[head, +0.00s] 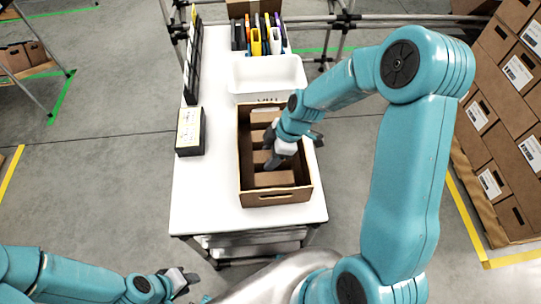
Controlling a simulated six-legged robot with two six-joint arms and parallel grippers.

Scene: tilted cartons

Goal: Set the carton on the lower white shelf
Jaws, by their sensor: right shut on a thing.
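An open brown carton (276,197) stands on the white table top, with several smaller brown boxes (281,178) in a row inside it. My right gripper (271,152) reaches down into the open carton from the right. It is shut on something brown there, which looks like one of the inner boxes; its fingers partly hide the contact. My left gripper (182,281) is low at the bottom left, away from the table, and its jaw gap is unclear. The lower white shelf (262,238) shows only as a strip under the table's front edge.
A white bin (268,88) stands behind the carton, with colourful upright items (258,38) beyond it. A dark box (190,131) with a pale top sits at the table's left edge. Labelled cartons (503,125) lean on a rack at right. The table's front left is clear.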

